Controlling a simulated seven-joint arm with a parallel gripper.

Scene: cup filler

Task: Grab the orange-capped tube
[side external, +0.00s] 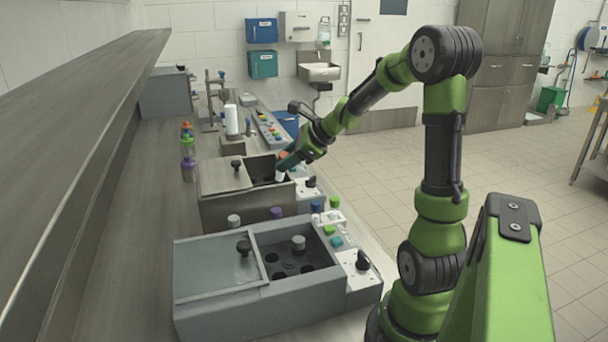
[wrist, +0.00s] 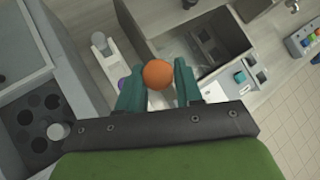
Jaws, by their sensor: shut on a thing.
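The orange-capped tube shows its round orange cap (wrist: 157,74) between the teal fingers of my gripper (wrist: 155,82) in the wrist view. The fingers are shut on it from both sides. In the side view my gripper (side external: 284,163) holds the tube, and its pale body (side external: 280,176) hangs below the fingers, roughly upright. It appears in front of the open well of the far grey machine (side external: 222,178). The tube's lower end is hard to make out, and I cannot tell how high it is.
The near grey machine (side external: 215,268) has an open well with round holes and a grey-capped tube (side external: 298,242). Grey-capped (side external: 234,221) and purple-capped (side external: 276,212) tubes stand between the machines. Colour-capped bottles (side external: 187,148) stand on the bench at left. A shelf (side external: 90,95) overhangs the left side.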

